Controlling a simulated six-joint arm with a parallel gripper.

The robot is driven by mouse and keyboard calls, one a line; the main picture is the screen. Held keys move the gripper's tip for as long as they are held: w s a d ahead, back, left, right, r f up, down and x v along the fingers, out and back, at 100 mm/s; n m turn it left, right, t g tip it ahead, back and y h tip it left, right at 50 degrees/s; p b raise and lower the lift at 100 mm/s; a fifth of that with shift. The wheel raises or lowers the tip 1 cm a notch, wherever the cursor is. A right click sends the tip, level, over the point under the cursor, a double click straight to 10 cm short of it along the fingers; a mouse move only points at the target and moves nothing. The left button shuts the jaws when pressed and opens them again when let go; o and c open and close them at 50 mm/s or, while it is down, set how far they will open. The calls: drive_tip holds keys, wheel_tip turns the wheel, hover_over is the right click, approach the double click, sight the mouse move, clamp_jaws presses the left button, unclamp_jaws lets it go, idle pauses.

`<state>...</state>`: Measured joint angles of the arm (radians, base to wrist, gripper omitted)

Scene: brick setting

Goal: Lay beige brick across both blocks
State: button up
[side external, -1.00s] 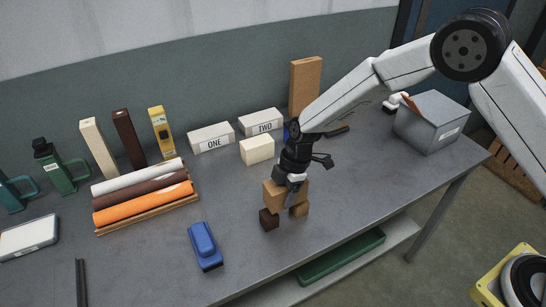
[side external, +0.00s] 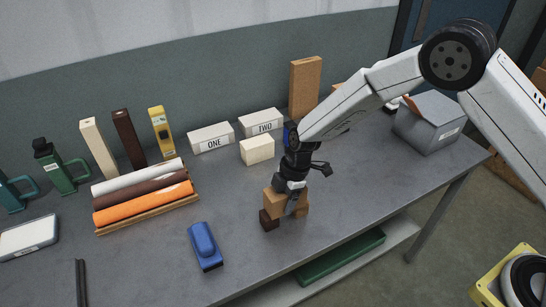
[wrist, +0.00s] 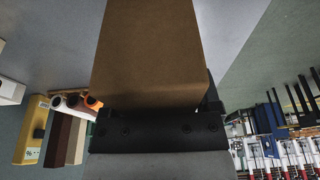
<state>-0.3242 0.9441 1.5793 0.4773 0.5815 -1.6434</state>
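A tan-brown brick (side external: 273,201) is in my gripper (side external: 291,201), and it fills the upper middle of the wrist view (wrist: 150,55). My gripper is shut on it from above. Below it are two small blocks on the table, a dark brown block (side external: 268,221) at the left and a brown block (side external: 303,211) at the right. The brick spans over both and appears to touch their tops, though the exact contact is hard to see. A pale cream block (side external: 257,150) stands apart, farther back on the table.
White blocks marked ONE (side external: 211,139) and TWO (side external: 261,122) stand behind. A blue tool (side external: 205,246) lies at the front left, rolls on a wooden rack (side external: 148,217) farther left. A grey box (side external: 432,123) is at the right. The table right of the blocks is clear.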

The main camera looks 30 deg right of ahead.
drive_tip(key=shift+o, duration=0.7)
drive_tip(key=shift+r, duration=0.15)
drive_tip(key=shift+r, duration=0.5)
drive_tip(key=v, duration=1.1)
drive_tip(key=shift+d+r, duration=0.2)
drive_tip(key=shift+r, duration=0.15)
drive_tip(key=s+d+r+m+t+h, duration=0.1)
drive_tip(key=s+d+m+t+h, duration=0.1)
drive_tip(key=s+d+m, duration=1.5)
drive_tip(key=shift+s+r+m+t+h, duration=0.3)
drive_tip(key=shift+s+r+m+h, duration=0.15)
drive_tip(key=shift+s, duration=0.5)
drive_tip(key=shift+d, duration=0.15)
